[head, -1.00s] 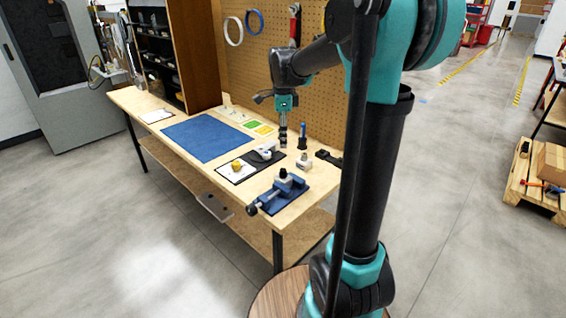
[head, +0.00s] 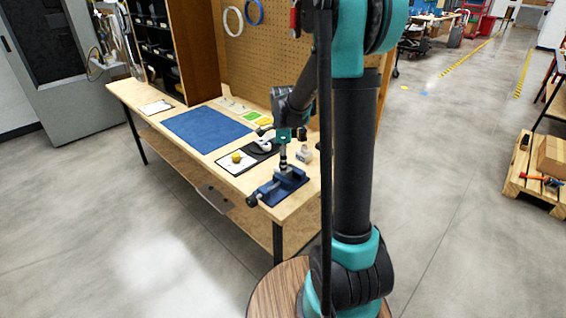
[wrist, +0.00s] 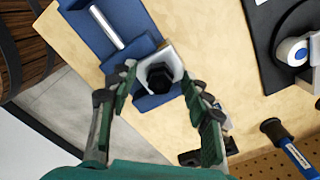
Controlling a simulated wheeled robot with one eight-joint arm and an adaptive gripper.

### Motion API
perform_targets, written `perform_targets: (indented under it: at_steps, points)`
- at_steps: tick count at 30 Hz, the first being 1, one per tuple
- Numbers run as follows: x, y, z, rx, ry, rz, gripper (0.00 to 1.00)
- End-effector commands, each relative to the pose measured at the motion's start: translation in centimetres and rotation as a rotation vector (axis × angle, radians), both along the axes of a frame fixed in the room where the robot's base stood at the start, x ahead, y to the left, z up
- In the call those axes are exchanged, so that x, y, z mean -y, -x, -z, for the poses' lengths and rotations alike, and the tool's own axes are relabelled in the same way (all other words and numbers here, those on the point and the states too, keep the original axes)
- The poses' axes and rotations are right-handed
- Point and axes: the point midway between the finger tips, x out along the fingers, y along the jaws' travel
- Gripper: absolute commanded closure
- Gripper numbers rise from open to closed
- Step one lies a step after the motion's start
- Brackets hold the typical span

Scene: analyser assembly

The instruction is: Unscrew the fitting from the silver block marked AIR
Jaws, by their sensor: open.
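A small silver block (wrist: 174,56) sits in the jaws of a blue vise (wrist: 112,22) in the wrist view. A black fitting (wrist: 160,77) with a hexagonal top stands on the block. The AIR mark cannot be read. The vise also shows at the front of the bench in the head view (head: 267,193). My gripper (wrist: 158,80) is open above the block, with one finger on each side of the fitting and a gap visible to it. In the head view my gripper (head: 284,165) points down at the vise and hides most of the block.
Another small silver block (head: 304,155) stands behind the vise, close to my arm. A black mat with a white-and-grey part (wrist: 297,51) lies beside the vise. A blue-handled tool (wrist: 295,150) is near the pegboard. A blue mat (head: 205,130) lies clear at left.

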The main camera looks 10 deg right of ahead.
Motion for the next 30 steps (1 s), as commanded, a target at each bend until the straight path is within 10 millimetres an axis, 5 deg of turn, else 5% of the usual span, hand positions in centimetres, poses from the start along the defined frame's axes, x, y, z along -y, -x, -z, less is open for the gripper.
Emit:
perform_targets:
  at_steps: [8,20,30]
  points:
    - [0.0,-0.01,0.08,0.0,0.0,0.0,0.52]
    - [0.0,-0.01,0.06,0.0,0.0,0.0,1.0]
    - [0.0,-0.01,0.04,0.0,0.0,-0.243,1.0]
